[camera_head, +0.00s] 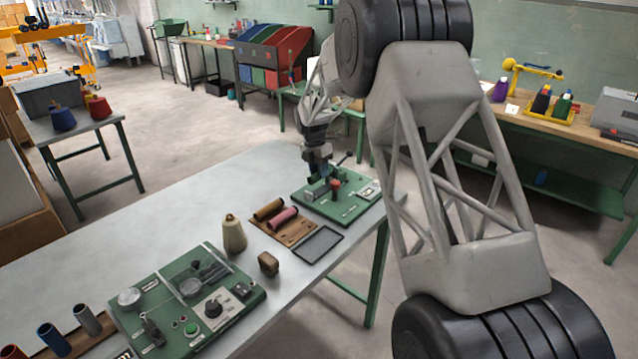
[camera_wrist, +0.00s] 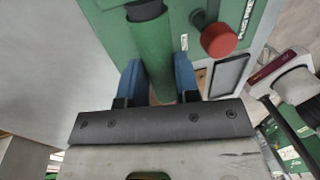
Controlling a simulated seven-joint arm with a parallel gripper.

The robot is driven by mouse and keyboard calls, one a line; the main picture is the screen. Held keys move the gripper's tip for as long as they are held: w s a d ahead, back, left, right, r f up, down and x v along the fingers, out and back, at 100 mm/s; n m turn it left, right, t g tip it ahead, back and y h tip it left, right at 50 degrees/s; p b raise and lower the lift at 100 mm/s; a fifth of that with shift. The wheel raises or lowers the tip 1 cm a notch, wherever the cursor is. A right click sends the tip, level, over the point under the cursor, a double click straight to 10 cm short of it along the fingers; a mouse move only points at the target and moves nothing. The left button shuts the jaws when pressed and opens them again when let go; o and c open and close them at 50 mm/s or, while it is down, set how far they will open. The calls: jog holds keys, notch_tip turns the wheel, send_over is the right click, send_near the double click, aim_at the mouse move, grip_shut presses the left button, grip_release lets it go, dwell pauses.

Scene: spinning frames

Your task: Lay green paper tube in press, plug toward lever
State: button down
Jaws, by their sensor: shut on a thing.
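The green paper tube (camera_wrist: 152,45) is between the blue fingertips of my gripper (camera_wrist: 158,82) in the wrist view, and the gripper is shut on it. The tube's far end meets a dark ringed part at the top edge; I cannot tell whether that is the plug. The press is on a green base plate (camera_head: 351,209), with a red knob (camera_head: 335,185) that also shows right of the tube in the wrist view (camera_wrist: 219,40). In the head view my gripper (camera_head: 317,172) is over the back left of the press. Whether the tube touches the press is unclear.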

aim_at(319, 191)
jog(key=shift+f, duration=2.4)
jog(key=shift+f, duration=0.15)
jog(key=c, duration=0.8)
grip_release()
jog(key=shift+c, duration=0.2)
notch_tip(319, 191, up, 12)
jog(key=w+a, duration=0.1)
jog(key=shift+w+a, duration=0.25)
jog(key=shift+w, duration=0.05)
